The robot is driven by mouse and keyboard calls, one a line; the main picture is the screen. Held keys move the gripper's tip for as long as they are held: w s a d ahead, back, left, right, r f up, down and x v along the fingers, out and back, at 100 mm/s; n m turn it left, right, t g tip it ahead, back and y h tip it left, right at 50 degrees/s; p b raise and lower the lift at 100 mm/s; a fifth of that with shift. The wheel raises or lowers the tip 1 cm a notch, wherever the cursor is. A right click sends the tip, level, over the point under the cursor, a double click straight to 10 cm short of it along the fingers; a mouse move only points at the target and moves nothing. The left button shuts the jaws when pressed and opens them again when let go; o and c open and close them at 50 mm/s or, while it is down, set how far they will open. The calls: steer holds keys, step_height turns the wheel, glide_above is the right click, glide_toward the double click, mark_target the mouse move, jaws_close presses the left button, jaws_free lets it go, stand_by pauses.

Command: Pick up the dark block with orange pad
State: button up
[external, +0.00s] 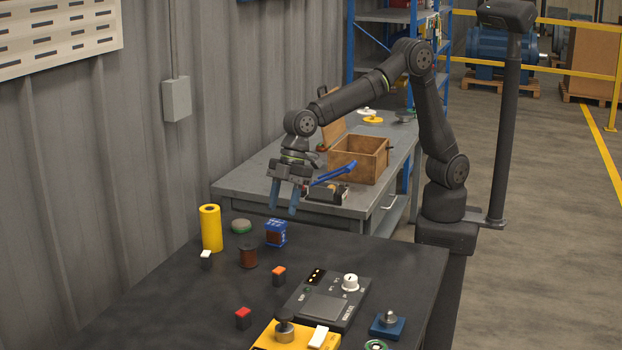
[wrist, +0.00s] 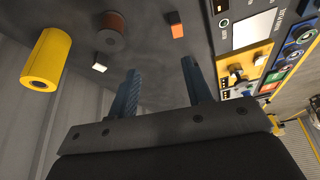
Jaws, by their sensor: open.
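The dark block with orange pad (external: 279,276) stands upright on the dark table, near the left edge of a dark panel with a white knob. In the wrist view its orange top (wrist: 177,31) shows beyond the fingertips. My gripper (external: 283,209) hangs well above the table, behind the block in the external view. Its two blue fingers (wrist: 160,67) are apart, pointing down, with nothing between them.
Similar blocks with a red pad (external: 243,318) and a white pad (external: 206,260) stand nearby. A brown spool (external: 248,256), a blue part (external: 276,233) and a yellow cylinder (external: 211,229) stand behind. The control panel (external: 326,302) lies to the right.

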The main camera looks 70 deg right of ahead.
steer(key=s+a, duration=0.2)
steer(key=s, duration=0.1)
glide_above(279, 269)
steer(key=d, duration=0.2)
steer(key=f, duration=1)
steer(key=shift+s, duration=0.2)
steer(key=shift+x, duration=3.25)
steer(key=shift+s, duration=0.1)
steer(key=shift+c, duration=0.4)
jaws_close()
